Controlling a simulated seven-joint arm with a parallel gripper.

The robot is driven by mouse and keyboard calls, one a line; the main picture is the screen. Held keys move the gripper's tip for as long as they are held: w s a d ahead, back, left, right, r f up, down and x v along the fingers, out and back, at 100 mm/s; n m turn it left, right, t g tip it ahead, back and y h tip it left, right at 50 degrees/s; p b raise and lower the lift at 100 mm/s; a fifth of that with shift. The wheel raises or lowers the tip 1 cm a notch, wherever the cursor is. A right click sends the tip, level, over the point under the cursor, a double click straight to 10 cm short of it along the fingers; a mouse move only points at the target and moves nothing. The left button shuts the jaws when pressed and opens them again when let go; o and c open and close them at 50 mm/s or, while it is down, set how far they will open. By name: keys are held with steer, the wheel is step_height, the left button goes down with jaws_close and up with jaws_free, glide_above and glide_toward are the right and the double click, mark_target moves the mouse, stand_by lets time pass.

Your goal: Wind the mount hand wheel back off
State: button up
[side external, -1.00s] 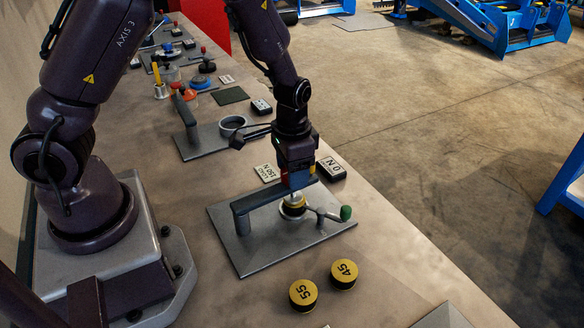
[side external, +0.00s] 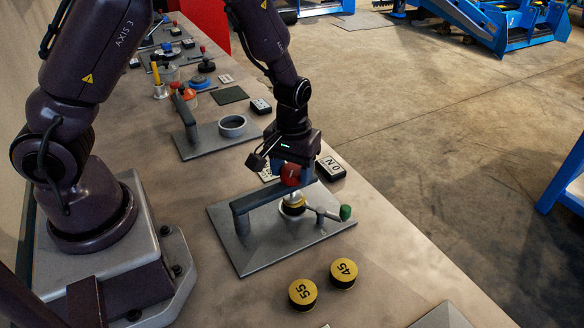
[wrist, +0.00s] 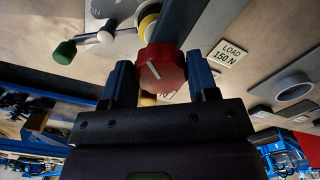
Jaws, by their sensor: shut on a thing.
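The red hand wheel (side external: 291,174) sits at the top of the grey mount (side external: 242,206), above a yellow-and-black disc (side external: 293,207). In the wrist view the wheel (wrist: 162,72) has a ribbed rim and a white line across its face. My gripper (wrist: 161,76) is shut on it, with one blue finger on each side. The mount stands on a grey base plate (side external: 250,254). A lever with a green knob (side external: 345,212) sticks out to the right of the disc. The wheel's threaded part is not visible.
Two yellow-topped weights, marked 55 (side external: 302,294) and 45 (side external: 344,272), stand on the bench in front of the plate. A black-framed display (side external: 331,168) and a label reading LOAD 150 N (wrist: 228,53) are close by. Another plate with a ring (side external: 232,126) stands behind.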

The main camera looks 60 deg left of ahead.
mark_target(292, 171)
stand_by(0.4)
steer(key=o, duration=0.9)
steer(key=shift+o, duration=0.2)
steer(key=shift+r, duration=0.1)
step_height(292, 171, up, 13)
